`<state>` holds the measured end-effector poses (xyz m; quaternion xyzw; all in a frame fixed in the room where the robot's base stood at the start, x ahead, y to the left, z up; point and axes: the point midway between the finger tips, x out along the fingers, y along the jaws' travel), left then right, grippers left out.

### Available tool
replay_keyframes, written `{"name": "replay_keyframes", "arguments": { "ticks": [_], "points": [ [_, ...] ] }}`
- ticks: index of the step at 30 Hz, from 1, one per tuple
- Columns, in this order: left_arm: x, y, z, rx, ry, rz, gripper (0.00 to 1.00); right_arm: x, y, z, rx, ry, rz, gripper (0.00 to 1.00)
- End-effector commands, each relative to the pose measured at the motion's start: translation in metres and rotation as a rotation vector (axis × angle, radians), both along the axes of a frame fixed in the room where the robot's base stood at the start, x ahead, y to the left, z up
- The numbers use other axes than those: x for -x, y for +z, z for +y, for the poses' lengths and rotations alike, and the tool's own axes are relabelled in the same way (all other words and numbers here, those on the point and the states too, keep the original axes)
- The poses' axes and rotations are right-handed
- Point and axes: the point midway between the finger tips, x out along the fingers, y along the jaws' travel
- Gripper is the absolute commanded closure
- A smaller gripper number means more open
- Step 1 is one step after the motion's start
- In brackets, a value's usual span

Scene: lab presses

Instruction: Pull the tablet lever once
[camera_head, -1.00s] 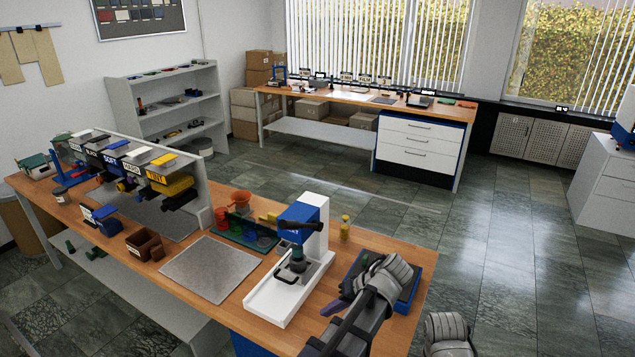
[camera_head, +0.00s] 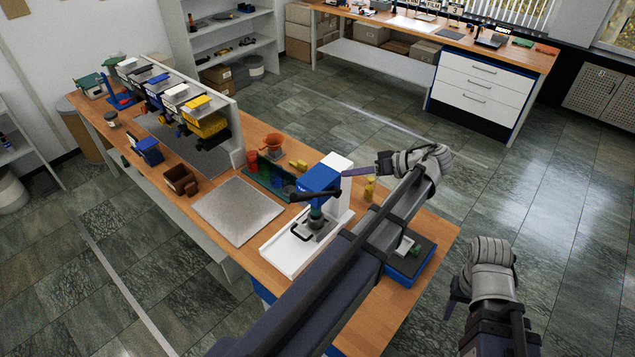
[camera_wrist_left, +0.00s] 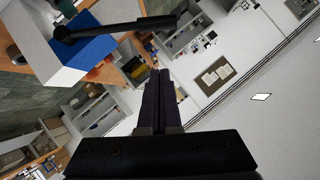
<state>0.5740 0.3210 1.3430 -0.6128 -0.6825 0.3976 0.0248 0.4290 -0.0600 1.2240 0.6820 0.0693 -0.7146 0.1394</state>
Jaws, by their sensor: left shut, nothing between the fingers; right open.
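The tablet press stands on the wooden bench with a white base and column (camera_head: 292,250) and a blue head (camera_head: 320,178). Its black lever (camera_head: 312,195) sticks out across the front of the head. My left gripper (camera_head: 345,173) is shut and empty, its dark purple fingers level with the press head and just right of it. In the left wrist view the shut fingertips (camera_wrist_left: 158,72) point up the picture, and the lever (camera_wrist_left: 125,28) crosses beyond them at upper left, apart in the picture. My right gripper (camera_head: 450,308) is open over the floor at lower right.
A grey mat (camera_head: 238,210) lies left of the press. A green rack with coloured cups (camera_head: 268,172) is behind it. A yellow bottle (camera_head: 369,189) stands right of it, and a blue tray (camera_head: 405,272) lies beneath my left arm. Labelled bins (camera_head: 205,120) stand further left.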

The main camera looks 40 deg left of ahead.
Motion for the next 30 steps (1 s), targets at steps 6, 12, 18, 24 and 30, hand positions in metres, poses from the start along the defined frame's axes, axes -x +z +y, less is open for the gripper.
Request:
{"name": "replay_keyframes", "arguments": {
  "ticks": [6,12,18,24,30],
  "points": [
    [0.0,-0.001,0.0,0.002,-0.001,0.0,1.0,0.0,-0.001,0.0,0.0,0.0,0.0,0.5],
    [0.006,-0.012,0.015,0.001,0.001,0.002,1.0,0.0,-0.011,0.0,0.001,0.005,0.0,0.5],
    [0.016,-0.032,0.049,0.002,0.002,0.001,1.0,0.0,-0.031,0.0,0.001,0.017,0.0,0.5],
    [0.026,-0.05,0.084,0.001,0.001,0.002,1.0,-0.001,-0.049,0.0,0.001,0.026,0.0,0.5],
    [0.039,-0.07,0.091,0.002,-0.001,0.001,1.0,-0.001,-0.069,0.0,0.001,0.025,-0.001,0.5]
  ]
}}
